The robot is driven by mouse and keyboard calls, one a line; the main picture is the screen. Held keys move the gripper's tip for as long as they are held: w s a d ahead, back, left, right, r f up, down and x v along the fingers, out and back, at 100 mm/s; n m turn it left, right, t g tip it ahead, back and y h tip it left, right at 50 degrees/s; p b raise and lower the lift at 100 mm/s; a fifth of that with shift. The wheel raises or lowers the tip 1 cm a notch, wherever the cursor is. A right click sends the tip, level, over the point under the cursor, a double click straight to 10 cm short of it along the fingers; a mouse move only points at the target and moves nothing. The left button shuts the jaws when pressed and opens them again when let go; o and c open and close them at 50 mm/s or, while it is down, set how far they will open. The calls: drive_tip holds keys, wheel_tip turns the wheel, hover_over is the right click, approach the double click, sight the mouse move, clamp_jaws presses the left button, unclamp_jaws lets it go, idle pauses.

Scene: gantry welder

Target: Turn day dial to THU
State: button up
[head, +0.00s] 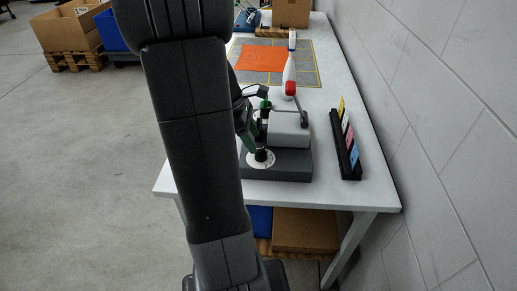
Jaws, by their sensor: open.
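The day dial (254,165) shows as a pale round disc with marks on its rim, on the near left of a dark grey base on the white table. A dark knob stands at its middle. The day lettering is too small to read, so I cannot tell which day it points to. My gripper (261,147), dark with green parts, is open and just above the dial, at the knob. My arm hides part of the gripper and the dial's left surroundings. I cannot tell whether the fingers touch the knob.
A grey-white block (289,129) with a dark lever sits behind the dial. A black card rack (346,150) stands at right, near the wall. The table's near right corner is clear.

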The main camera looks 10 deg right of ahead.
sight(259, 150)
drive_tip(key=x, duration=0.5)
drive_tip(key=shift+f, duration=0.1)
drive_tip(key=c, duration=1)
